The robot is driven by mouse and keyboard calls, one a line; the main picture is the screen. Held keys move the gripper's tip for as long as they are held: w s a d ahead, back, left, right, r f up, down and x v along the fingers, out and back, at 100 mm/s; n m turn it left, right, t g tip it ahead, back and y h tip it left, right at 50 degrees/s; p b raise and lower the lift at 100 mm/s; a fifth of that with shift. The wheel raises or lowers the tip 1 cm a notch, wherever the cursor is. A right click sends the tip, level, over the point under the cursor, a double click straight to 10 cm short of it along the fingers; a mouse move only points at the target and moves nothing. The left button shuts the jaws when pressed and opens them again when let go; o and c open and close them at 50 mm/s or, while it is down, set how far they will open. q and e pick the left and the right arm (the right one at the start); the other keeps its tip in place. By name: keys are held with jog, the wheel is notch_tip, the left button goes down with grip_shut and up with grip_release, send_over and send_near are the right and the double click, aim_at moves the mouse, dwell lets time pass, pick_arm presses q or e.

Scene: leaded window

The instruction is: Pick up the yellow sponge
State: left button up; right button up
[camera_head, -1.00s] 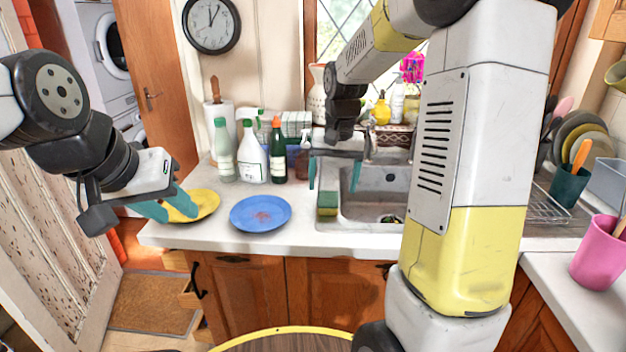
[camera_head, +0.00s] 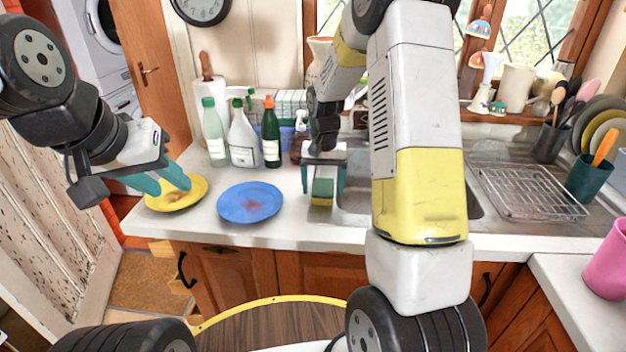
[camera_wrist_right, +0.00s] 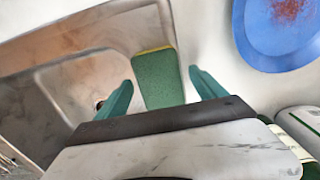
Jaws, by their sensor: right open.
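The sponge (camera_head: 322,192), green on top with a yellow layer below, sits on the counter at the left edge of the sink. My right gripper (camera_head: 323,184) is open above it, one finger on each side in the head view. In the right wrist view the sponge (camera_wrist_right: 158,78) shows its green face between the two teal fingers (camera_wrist_right: 160,92), with space on both sides. I cannot tell how far below the fingertips it is. My left gripper (camera_head: 165,184) is over the yellow plate, its teal fingers apart and empty.
A blue plate (camera_head: 250,202) and a yellow plate (camera_head: 178,196) lie left of the sponge. Several bottles (camera_head: 242,138) stand behind them. The sink (camera_head: 352,202) is right of the sponge, with a wire rack (camera_head: 530,190) further right.

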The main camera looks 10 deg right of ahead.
jog(key=shift+f, duration=0.25)
jog(key=c, duration=1.4)
jog(key=shift+r, duration=0.1)
